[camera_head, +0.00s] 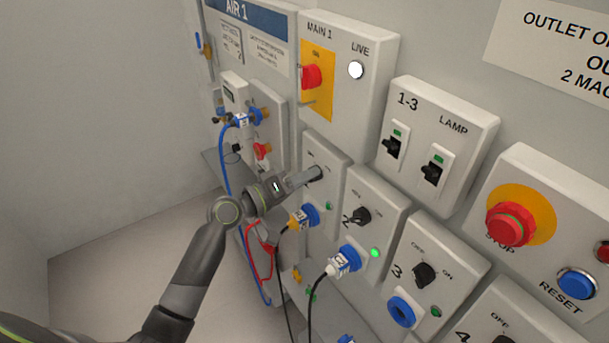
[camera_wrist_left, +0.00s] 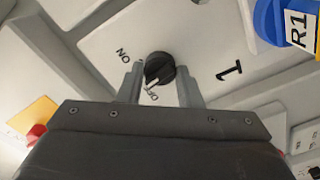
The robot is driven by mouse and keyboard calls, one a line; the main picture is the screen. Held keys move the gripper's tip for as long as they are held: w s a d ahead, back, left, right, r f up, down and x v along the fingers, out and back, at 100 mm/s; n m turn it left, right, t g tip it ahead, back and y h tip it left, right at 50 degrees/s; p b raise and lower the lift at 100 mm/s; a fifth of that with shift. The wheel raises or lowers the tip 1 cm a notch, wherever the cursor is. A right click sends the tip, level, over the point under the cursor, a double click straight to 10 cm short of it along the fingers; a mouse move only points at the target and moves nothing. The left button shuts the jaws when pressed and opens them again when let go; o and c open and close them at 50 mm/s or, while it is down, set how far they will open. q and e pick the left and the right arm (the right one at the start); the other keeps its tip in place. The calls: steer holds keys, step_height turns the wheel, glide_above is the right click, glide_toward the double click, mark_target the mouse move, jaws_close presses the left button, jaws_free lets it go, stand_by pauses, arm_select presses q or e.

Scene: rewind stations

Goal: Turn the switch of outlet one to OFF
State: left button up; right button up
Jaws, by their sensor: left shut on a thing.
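The outlet one box (camera_head: 321,152) is a grey panel with a blue socket, a yellow plug (camera_head: 298,220) and a small dim green lamp (camera_head: 329,206). My left gripper (camera_head: 312,175) reaches across it and hides its switch in the head view. In the left wrist view the black round switch (camera_wrist_left: 160,66) sits between my two fingers, beside the number 1. My left gripper is shut on it. ON is printed to its left and OFF below it. A pale mark on the knob's lower side seems to face OFF, partly hidden by the left finger.
Outlet two (camera_head: 384,205) sits to the right with a bright green lamp and a white plug. Outlet three (camera_head: 447,252) is beyond it, its blue socket empty. Cables hang below the plugs. The MAIN 1 box (camera_head: 345,95) is above, with its LIVE lamp white.

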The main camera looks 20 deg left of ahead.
arm_select(q)
steer(key=shift+n+p, duration=1.2)
steer(key=shift+n, duration=2.2)
steer(key=o, duration=1)
steer(key=shift+s, duration=0.1)
